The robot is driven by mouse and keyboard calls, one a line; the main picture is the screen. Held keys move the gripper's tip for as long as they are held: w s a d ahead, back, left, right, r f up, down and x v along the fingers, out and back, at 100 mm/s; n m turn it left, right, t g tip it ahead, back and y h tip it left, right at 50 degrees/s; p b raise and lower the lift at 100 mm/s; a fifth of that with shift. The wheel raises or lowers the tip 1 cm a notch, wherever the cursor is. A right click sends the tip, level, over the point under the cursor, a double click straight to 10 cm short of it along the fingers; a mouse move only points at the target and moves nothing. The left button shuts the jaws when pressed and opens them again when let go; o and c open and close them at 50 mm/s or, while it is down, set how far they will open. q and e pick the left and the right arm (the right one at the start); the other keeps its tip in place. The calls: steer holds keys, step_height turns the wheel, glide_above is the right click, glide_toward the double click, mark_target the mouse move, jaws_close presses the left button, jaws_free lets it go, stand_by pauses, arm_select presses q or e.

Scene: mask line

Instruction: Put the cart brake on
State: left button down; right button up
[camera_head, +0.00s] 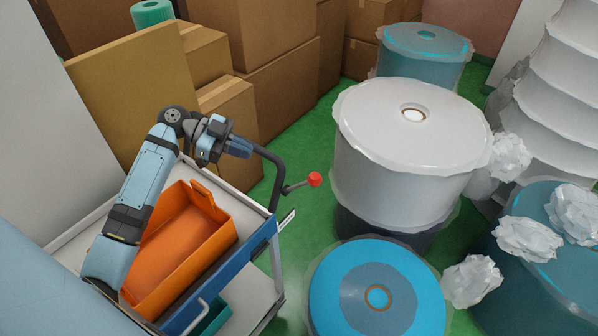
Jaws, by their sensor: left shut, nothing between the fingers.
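The cart (262,232) stands at the lower left, with a grey top tray frame and a blue side panel. Its dark handle bar (275,160) curves up at the far right end. A brake lever (297,186) with a red ball knob (315,179) sticks out to the right from the handle post, tilted slightly upward. My left gripper (243,149) is shut and empty near the top of the handle bar, left of and above the red knob. It is clear of the knob; I cannot tell whether it touches the bar. My right gripper is out of view.
An orange bin (190,247) sits on the cart, with a teal bin (212,315) on the shelf below. Large wrapped rolls, white (375,150) and blue (335,290), stand to the right. Cardboard boxes (282,90) stack behind. Green floor (300,145) shows between.

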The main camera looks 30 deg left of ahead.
mark_target(309, 177)
arm_select(q)
steer(key=shift+d, duration=0.1)
steer(key=p+x, duration=0.3)
steer(key=x, duration=0.9)
steer(key=shift+w+d+p, duration=0.1)
steer(key=shift+d+p, duration=0.15)
steer(key=shift+p, duration=0.1)
steer(key=shift+w+d+f, duration=0.2)
steer(key=shift+d+f, duration=0.1)
steer(key=shift+d, duration=0.2)
steer(key=shift+d+f, duration=0.1)
steer(key=shift+w, duration=0.1)
